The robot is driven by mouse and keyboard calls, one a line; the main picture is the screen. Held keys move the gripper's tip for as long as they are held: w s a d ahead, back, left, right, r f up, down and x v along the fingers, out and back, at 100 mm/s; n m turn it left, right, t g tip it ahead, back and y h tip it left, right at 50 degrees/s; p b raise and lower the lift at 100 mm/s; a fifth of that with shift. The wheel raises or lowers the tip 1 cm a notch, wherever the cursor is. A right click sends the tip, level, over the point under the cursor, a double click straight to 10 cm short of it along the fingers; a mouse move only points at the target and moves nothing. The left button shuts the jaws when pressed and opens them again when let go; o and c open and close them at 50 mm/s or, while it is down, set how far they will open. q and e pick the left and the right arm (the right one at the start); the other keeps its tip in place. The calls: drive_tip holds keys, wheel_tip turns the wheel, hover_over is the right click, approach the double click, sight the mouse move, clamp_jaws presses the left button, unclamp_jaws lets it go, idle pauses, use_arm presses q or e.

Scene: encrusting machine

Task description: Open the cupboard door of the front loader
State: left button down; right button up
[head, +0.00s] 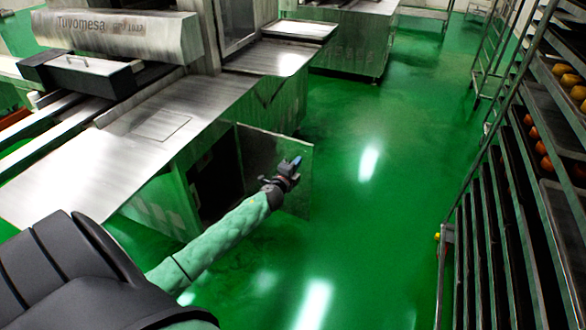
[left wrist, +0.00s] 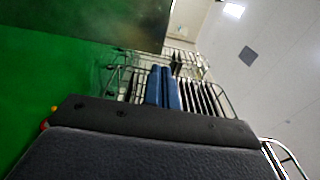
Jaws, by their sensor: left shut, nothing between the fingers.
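The front loader (head: 150,125) is a steel machine at the left of the head view. Its cupboard door (head: 262,150) stands swung outward from the body, and the dark cupboard opening (head: 215,180) shows beside it. My left gripper (head: 293,162) is in front of the door's outer part, with its blue fingers together and nothing between them. In the left wrist view the blue fingers (left wrist: 163,87) lie side by side, and a dark panel edge, likely the door (left wrist: 120,20), shows at the top. I cannot tell whether the gripper touches the door. My right gripper is not in view.
A tall rack (head: 535,190) with several trays, some holding round orange-brown items, stands along the right side. Another steel machine (head: 350,40) stands at the back. The green floor (head: 375,200) between the loader and the rack is clear.

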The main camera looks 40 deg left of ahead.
sight(309, 146)
use_arm(q)
drive_tip(key=w, duration=0.2)
drive_tip(key=w+a, duration=0.1)
drive_tip(key=w, duration=0.5)
drive_tip(key=shift+a, duration=0.15)
drive_tip(key=shift+w, duration=0.1)
drive_tip(key=w+a+n+g+y+b, duration=0.1)
drive_tip(key=w+n+y+b, duration=0.2)
drive_tip(key=w, duration=0.6)
drive_tip(key=shift+a+y+b, duration=0.25)
drive_tip(key=shift+y+b, duration=0.05)
drive_tip(key=shift+y, duration=0.5)
